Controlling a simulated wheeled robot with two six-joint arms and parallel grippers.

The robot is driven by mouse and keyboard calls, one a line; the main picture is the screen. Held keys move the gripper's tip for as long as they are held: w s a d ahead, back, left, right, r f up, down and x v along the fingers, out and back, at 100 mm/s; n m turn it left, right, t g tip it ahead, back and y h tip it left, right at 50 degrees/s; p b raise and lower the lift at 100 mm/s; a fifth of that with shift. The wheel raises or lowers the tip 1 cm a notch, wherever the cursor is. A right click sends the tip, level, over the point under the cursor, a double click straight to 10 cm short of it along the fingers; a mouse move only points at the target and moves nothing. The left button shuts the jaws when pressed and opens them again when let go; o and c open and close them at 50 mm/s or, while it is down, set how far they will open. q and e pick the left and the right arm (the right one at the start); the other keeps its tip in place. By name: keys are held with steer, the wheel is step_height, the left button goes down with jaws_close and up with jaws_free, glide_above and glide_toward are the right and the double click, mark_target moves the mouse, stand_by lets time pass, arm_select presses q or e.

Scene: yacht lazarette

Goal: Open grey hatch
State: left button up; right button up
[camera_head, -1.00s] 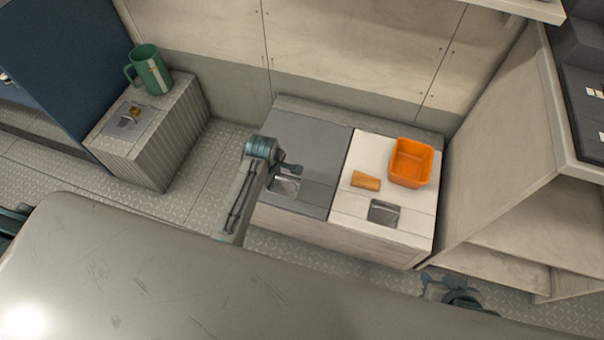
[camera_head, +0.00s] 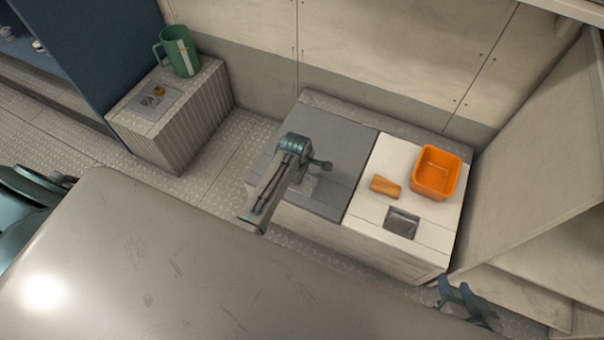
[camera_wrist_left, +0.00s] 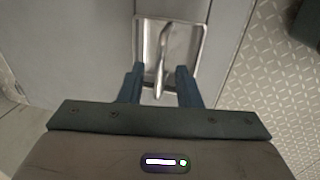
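The grey hatch (camera_head: 346,160) lies flat and closed on the left part of the low locker. Its metal pull handle (camera_wrist_left: 165,48) sits in a square recess, partly hidden by my left arm in the head view. My left gripper (camera_wrist_left: 160,72) is open, with its two blue fingers on either side of the handle's near end. I cannot tell whether they touch it. My left wrist hides these fingers in the head view. My right gripper (camera_head: 456,287) is open and empty at the lower right, beside the locker's front right corner.
A white hatch (camera_head: 372,214) adjoins the grey one, bearing an orange bin (camera_head: 436,172) and a tan block (camera_head: 385,187). A green mug (camera_head: 178,52) stands on a ribbed box (camera_head: 187,121) at left. A large smooth surface (camera_head: 190,260) fills the foreground. A panel rises right of the locker.

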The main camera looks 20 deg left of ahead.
arm_select(q)
steer(key=shift+f, duration=0.15)
jaws_close()
steer(key=shift+r, duration=0.2)
arm_select(e)
steer(key=shift+r, duration=0.1)
